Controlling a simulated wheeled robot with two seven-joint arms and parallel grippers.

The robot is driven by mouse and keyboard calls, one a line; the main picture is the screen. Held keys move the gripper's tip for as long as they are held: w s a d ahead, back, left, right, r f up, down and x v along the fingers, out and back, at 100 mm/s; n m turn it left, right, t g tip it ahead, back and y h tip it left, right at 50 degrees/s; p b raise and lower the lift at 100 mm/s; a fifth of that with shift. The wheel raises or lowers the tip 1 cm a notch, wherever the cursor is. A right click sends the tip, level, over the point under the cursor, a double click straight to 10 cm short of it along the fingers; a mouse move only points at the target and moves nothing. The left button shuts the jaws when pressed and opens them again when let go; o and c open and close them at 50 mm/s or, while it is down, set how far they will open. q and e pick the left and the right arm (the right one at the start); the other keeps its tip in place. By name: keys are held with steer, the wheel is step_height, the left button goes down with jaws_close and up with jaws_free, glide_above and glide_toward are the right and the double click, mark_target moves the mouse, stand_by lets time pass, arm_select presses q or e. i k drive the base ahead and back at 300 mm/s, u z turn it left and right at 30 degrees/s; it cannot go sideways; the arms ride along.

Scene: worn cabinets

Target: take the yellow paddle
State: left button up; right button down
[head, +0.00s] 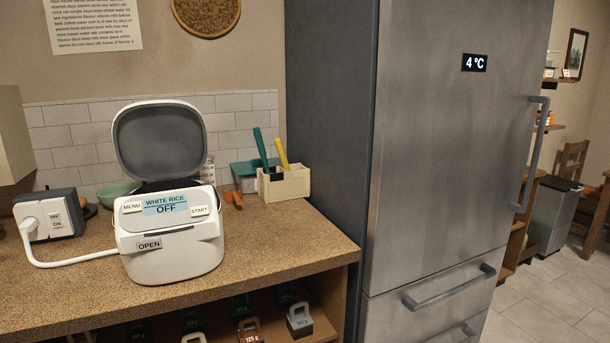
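A yellow paddle (281,153) stands in a cream box-shaped holder (288,186) at the back right of the counter, close to the fridge side. Only its upper part shows, tilted a little to the left; the rest is hidden inside the holder. A teal paddle or utensil (261,147) stands beside it on the left in the same holder. Neither of my grippers is in view.
An open white rice cooker (172,252) stands on the counter (285,240) left of the holder. A switched socket box (50,214) with a white cable is farther left. A tall grey fridge (455,160) bounds the counter on the right. The counter's front right is clear.

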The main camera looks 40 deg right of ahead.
mark_target(280, 150)
steer(key=z, duration=1.6)
